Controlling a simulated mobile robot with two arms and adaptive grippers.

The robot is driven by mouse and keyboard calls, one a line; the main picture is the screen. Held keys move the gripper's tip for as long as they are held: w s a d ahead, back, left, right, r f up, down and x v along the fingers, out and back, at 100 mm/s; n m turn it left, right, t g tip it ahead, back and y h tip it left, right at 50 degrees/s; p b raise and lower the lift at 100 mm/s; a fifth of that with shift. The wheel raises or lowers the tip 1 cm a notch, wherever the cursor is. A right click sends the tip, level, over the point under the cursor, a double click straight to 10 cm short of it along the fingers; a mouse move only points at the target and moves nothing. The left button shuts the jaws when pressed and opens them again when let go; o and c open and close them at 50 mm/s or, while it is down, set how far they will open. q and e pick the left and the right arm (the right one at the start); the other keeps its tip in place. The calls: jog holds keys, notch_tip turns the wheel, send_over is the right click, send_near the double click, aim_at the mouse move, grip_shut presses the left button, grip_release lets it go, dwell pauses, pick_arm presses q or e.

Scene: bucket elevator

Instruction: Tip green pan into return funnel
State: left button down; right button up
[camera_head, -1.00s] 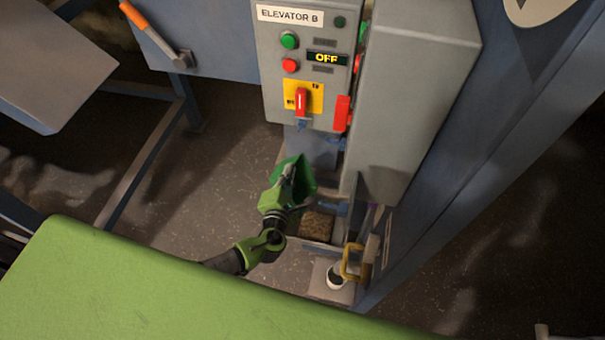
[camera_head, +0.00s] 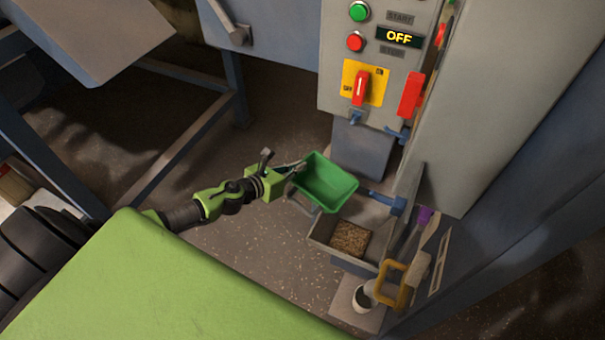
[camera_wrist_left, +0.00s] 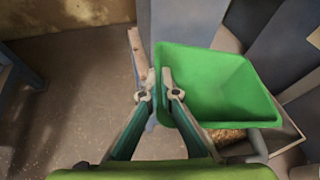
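The green pan (camera_head: 327,184) is an open tray with sloping sides, held in the air in front of the elevator cabinet. My left gripper (camera_head: 297,168) is shut on its left rim; in the left wrist view the two fingertips (camera_wrist_left: 160,84) pinch the edge of the pan (camera_wrist_left: 222,88). The pan's inside faces up towards the head camera, and I see no material in it. Below and right of it is a grey open trough (camera_head: 318,228) with brown granular material (camera_head: 349,238). I cannot tell whether this trough is the return funnel. My right gripper is not in view.
The cabinet display (camera_head: 399,38) reads OFF. A red switch handle (camera_head: 360,88) sits on a yellow plate above the pan. A blue bar (camera_head: 383,198) is close to the pan's right side. A yellow handle (camera_head: 390,284) stands beside the trough.

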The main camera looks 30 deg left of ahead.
pick_arm(q)
jog(key=shift+w+a+r+n+h+p, duration=0.1)
jog(key=shift+a+r+n+h+p, duration=0.15)
jog(key=shift+r+p, duration=0.25)
jog(key=shift+a+r+n+h+p, duration=0.15)
jog(key=shift+r+n+p, duration=0.1)
jog(key=shift+r, duration=0.35)
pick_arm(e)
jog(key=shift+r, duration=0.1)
pick_arm(q)
jog(key=shift+a, duration=0.15)
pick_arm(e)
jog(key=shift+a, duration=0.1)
